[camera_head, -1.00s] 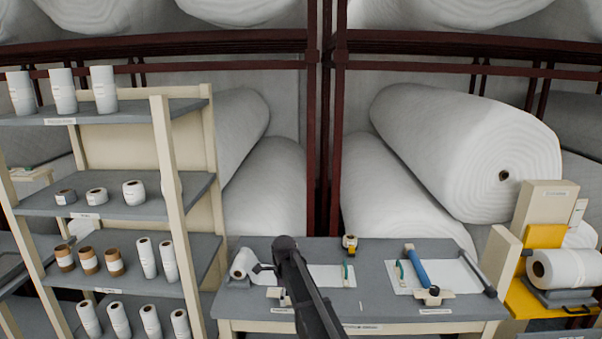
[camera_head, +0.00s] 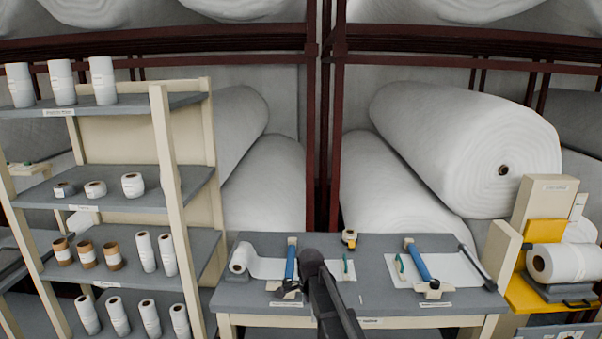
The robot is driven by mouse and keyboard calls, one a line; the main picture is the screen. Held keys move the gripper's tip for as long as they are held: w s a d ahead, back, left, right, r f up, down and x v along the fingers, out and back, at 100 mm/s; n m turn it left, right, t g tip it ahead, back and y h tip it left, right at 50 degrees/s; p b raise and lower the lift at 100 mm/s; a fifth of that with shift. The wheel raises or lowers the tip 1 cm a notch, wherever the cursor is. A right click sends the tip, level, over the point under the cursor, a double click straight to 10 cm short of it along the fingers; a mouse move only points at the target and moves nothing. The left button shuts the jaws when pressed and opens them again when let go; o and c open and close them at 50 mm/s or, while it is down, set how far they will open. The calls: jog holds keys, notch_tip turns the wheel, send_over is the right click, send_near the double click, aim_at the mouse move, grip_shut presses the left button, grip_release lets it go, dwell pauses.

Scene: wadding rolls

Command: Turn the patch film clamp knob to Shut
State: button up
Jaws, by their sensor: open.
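Two blue clamp bars lie on the grey worktable (camera_head: 375,300): a left one (camera_head: 290,262) across a white sheet from a small roll, and a right one (camera_head: 416,264) across another white sheet. The right bar has a cream base with a dark knob (camera_head: 434,285) at its near end. The labels are too small to read, so I cannot tell which is the patch film clamp. My gripper (camera_head: 287,290) is open at the near end of the left bar, and it hides the knob there. I cannot tell whether it touches the knob.
A small white roll (camera_head: 241,259) sits on the table's left end. A shelf (camera_head: 130,194) of rolls stands left; a yellow stand (camera_head: 535,290) with a roll stands right.

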jog(key=s+d+f+n+b, duration=0.3)
jog(key=s+d+n, duration=0.4)
jog(key=s, duration=0.2)
jog(key=s+d+f+n+b, duration=0.3)
jog(key=s+d+n, duration=0.4)
jog(key=s, duration=0.3)
jog(key=shift+s+d+f+b, duration=0.2)
jog(key=shift+d+f+b, duration=0.1)
jog(key=shift+f, duration=0.3)
